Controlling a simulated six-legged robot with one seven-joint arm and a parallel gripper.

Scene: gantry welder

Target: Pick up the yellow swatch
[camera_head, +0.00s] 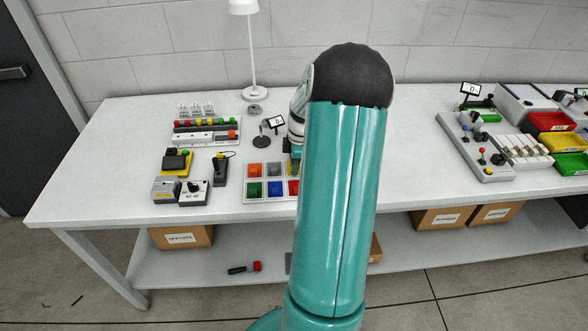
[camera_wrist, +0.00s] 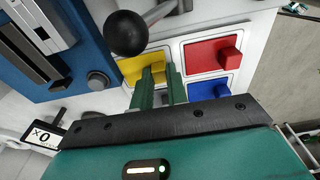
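The yellow swatch (camera_wrist: 132,69) is a flat yellow square with a raised grip block in a white tray, seen in the wrist view. My gripper (camera_wrist: 160,72) has its two green fingers at the yellow grip block, one on each side, with a narrow gap between them. Whether they press on the block cannot be made out. The swatch appears flat in its tray pocket.
A red swatch (camera_wrist: 213,55) and a blue swatch (camera_wrist: 209,89) lie beside it. The white tray (camera_head: 267,199) also holds orange, grey and green swatches. A black ball knob (camera_wrist: 126,33) on a blue device stands close to my fingers. A lamp (camera_head: 253,92) stands behind.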

